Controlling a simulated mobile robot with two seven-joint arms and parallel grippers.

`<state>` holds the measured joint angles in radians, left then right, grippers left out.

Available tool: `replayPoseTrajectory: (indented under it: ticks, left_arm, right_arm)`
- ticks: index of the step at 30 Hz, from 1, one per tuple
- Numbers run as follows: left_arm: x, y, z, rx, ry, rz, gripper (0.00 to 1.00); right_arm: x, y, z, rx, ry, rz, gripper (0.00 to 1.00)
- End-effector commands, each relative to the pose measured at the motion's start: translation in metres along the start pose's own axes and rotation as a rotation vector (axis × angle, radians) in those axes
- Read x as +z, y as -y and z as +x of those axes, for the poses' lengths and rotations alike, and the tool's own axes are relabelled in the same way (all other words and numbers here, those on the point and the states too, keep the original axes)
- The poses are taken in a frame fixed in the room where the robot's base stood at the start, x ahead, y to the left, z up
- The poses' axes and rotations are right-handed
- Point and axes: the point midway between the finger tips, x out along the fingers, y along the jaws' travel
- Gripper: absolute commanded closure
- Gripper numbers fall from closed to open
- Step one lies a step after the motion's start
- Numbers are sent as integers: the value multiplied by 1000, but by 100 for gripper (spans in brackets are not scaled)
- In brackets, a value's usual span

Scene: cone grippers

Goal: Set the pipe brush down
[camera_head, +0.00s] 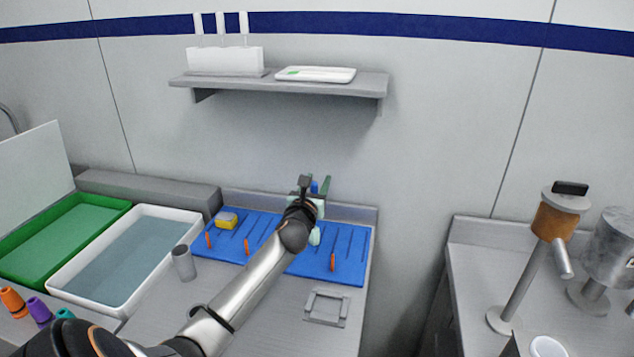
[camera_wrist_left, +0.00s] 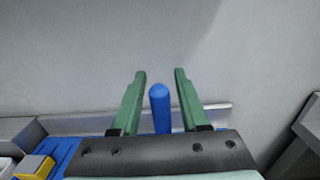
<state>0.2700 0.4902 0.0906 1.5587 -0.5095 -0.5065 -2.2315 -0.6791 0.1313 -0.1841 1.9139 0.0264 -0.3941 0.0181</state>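My left gripper (camera_head: 317,185) is over the far edge of the blue mat (camera_head: 349,268). Its two green fingers are apart in the left wrist view (camera_wrist_left: 160,76). A blue rod with a rounded end, perhaps the pipe brush's handle (camera_wrist_left: 160,108), shows between the fingers with a gap on each side. A bit of this blue shows between the fingers in the head view (camera_head: 314,187). Its lower part is hidden behind the gripper body, so I cannot tell what it rests on. My right gripper is not in view.
The mat holds a yellow block (camera_head: 227,220) and several orange pieces. A grey cup (camera_head: 183,263) stands left, beside a white water basin (camera_head: 108,306) and green tray (camera_head: 37,254). A grey frame (camera_head: 326,307) lies in front. A shelf (camera_head: 355,84) hangs above.

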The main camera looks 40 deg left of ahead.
Motion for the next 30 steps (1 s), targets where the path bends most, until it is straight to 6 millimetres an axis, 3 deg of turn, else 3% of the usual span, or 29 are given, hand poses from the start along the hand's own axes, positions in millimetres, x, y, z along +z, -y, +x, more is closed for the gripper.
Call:
replayPoseTrajectory:
  ticks: [11,14,30]
  left_arm:
    - [5,0,-1,0,1,0,49]
    - [3,0,-9,-1,1,3,49]
    - [3,0,-100,0,0,2,49]
  right_arm:
    - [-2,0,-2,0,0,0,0]
    - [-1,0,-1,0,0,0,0]
    - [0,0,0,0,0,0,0]
